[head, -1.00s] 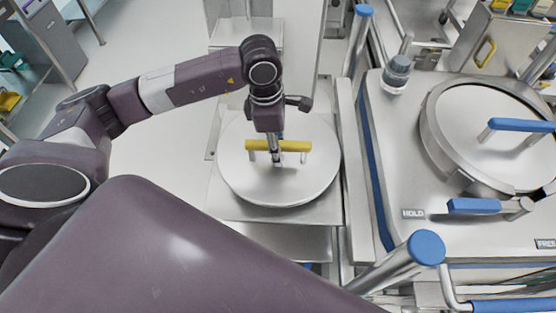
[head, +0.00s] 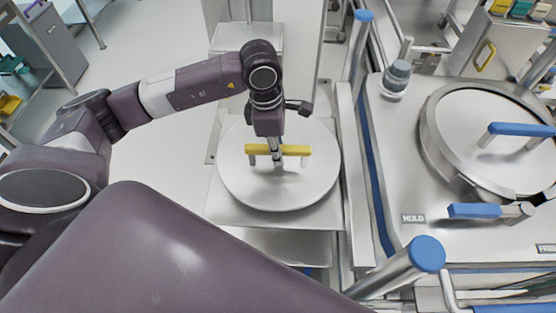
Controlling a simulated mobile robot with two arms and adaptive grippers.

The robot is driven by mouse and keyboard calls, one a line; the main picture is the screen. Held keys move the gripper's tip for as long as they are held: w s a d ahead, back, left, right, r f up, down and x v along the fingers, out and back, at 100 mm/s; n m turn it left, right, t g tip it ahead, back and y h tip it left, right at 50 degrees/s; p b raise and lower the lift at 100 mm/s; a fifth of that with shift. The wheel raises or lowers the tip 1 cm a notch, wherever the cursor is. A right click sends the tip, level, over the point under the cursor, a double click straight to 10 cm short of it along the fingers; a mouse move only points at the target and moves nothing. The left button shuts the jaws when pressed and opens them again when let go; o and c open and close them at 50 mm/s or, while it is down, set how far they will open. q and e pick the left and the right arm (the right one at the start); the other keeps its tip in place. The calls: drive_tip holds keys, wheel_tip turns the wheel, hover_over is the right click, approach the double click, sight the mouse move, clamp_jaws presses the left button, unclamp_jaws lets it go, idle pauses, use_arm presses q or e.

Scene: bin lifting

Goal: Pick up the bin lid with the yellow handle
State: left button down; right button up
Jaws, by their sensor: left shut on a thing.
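The bin lid (head: 290,190) is a round, pale metal disc in the middle of the head view. It has a yellow handle (head: 296,151) across its top. My left gripper (head: 277,153) reaches down from above and is shut on the yellow handle near its middle. The fingertips are partly hidden by the wrist and the handle. What is under the lid is hidden, so I cannot tell whether the lid touches it. My right gripper is not in view.
A steel counter (head: 395,160) on the right carries a round hatch (head: 482,110) with blue handles and a small grey-capped jar (head: 396,77). A blue-capped post (head: 427,254) stands at the lower right.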

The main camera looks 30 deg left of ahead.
use_arm(q)
drive_tip(key=shift+w+r, duration=0.1)
drive_tip(key=shift+r, duration=0.1)
drive_tip(key=shift+r+p, duration=0.35)
drive_tip(key=shift+p, duration=0.4)
wheel_tip(320, 180, up, 5)
drive_tip(key=shift+w+r+b, duration=0.1)
drive_tip(key=shift+r+b, duration=0.05)
drive_tip(key=shift+b, duration=1.05)
wheel_tip(320, 180, up, 14)
drive_tip(key=b, duration=0.1)
drive_tip(key=shift+r, duration=0.15)
drive_tip(key=shift+r, duration=0.1)
wheel_tip(320, 180, up, 8)
drive_tip(key=p, duration=0.7)
drive_tip(key=shift+r, duration=0.15)
idle(0.9)
